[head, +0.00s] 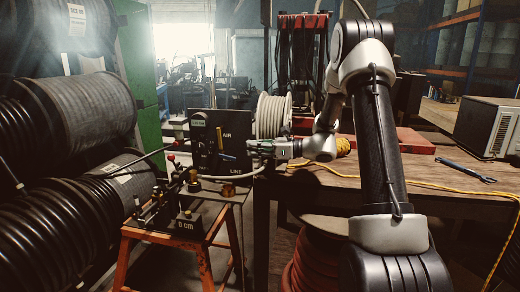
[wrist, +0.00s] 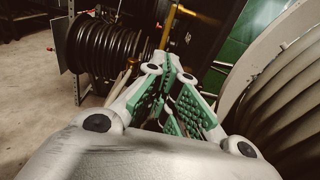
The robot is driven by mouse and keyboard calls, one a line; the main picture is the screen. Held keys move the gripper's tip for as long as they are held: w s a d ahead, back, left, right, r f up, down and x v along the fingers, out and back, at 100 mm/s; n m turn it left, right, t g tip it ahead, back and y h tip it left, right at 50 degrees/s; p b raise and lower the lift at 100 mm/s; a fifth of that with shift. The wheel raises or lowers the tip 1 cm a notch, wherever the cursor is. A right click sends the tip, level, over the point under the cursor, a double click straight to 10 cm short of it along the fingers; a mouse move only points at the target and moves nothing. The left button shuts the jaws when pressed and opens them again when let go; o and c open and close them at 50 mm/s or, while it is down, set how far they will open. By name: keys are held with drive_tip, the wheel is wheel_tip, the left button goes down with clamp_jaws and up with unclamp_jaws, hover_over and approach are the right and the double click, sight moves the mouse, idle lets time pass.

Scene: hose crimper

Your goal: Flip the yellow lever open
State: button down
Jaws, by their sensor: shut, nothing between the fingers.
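The yellow lever (head: 220,138) stands upright on the front of a dark panel (head: 207,158) marked AIR and LINE. A blue lever (head: 227,157) sits just below it. My gripper (head: 252,147) is to the right of the panel, pointing left at it. In the wrist view, the green-padded fingers of my gripper (wrist: 172,62) are closed at the tips and empty. A yellow bar, which looks like the lever (wrist: 168,27), shows just beyond the fingertips. I cannot tell whether they touch.
A pale hose reel (head: 272,116) stands behind my gripper. A wooden bench (head: 440,178) with a blue wrench (head: 465,170) and yellow cord is at right. An orange stand (head: 204,262) carries the crimping tool below the panel. Black hose coils (head: 75,110) fill the left.

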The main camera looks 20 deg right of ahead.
sight(222, 148)
drive_tip(key=x, duration=0.8)
drive_tip(key=shift+w+a, duration=0.2)
drive_tip(key=shift+a, duration=0.15)
drive_tip(key=shift+w+a, duration=0.25)
drive_tip(key=shift+a, duration=0.2)
